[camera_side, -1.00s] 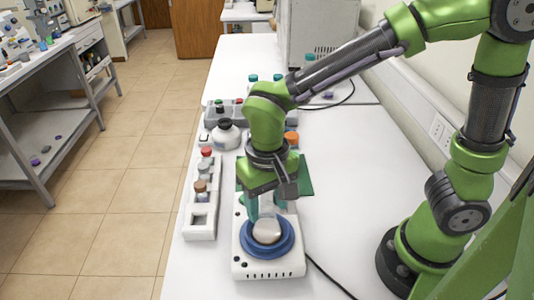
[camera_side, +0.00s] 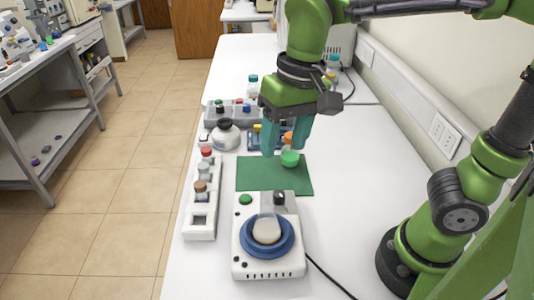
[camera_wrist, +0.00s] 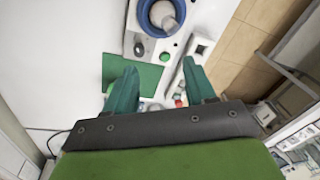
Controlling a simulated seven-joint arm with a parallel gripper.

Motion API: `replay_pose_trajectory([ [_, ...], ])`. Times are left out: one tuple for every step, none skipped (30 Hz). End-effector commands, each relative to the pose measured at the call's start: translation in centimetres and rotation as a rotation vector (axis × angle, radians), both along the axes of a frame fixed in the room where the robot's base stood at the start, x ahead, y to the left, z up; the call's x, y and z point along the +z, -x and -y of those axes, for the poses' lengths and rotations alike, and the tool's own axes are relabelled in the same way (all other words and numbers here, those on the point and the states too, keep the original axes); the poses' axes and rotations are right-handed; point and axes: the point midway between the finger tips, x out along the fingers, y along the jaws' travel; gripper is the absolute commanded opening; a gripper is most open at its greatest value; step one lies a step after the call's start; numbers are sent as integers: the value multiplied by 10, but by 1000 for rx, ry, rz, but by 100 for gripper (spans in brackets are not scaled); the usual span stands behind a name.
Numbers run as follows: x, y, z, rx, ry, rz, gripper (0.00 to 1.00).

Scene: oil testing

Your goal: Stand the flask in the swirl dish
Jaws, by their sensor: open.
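The flask (camera_side: 267,230), clear with a pale bottom, sits in the blue swirl dish (camera_side: 288,243) on the white machine at the front of the bench, and appears upright. In the wrist view the flask (camera_wrist: 166,17) also shows inside the blue ring of the dish (camera_wrist: 146,24). My gripper (camera_side: 283,147) is open and apart from the flask, raised behind the machine, over the far side of the green mat. In the wrist view the teal fingers (camera_wrist: 158,70) are spread with nothing held between them.
A white rack with capped vials (camera_side: 201,222) stands left of the machine. The green mat (camera_side: 262,174) lies behind it, with a green-topped item (camera_side: 290,158) near its back edge. A round white vessel (camera_side: 225,136) stands at back left. The bench right of the mat is clear.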

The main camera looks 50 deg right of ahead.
Motion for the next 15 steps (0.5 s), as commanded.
replay_pose_trajectory([
  [1, 5, 20, -14, -35, 61, 55],
  [1, 8, 30, -16, -55, 100, 55],
  [0, 11, 42, -20, -77, 154, 55],
  [-1, 14, 50, -23, -89, 196, 55],
  [-3, 16, 58, -27, -99, 237, 55],
  [-4, 20, 68, -34, -107, 291, 55],
  [-6, 22, 74, -39, -111, 328, 55],
  [-7, 24, 80, -45, -112, 364, 55],
  [-9, 27, 86, -52, -111, 405, 55],
  [-11, 28, 90, -56, -109, 431, 55],
  [-12, 29, 94, -61, -108, 454, 55],
  [-13, 31, 97, -64, -104, 479, 55],
  [-14, 31, 99, -68, -103, 491, 55],
  [-14, 32, 100, -69, -101, 502, 55],
  [-15, 32, 102, -70, -99, 510, 55],
])
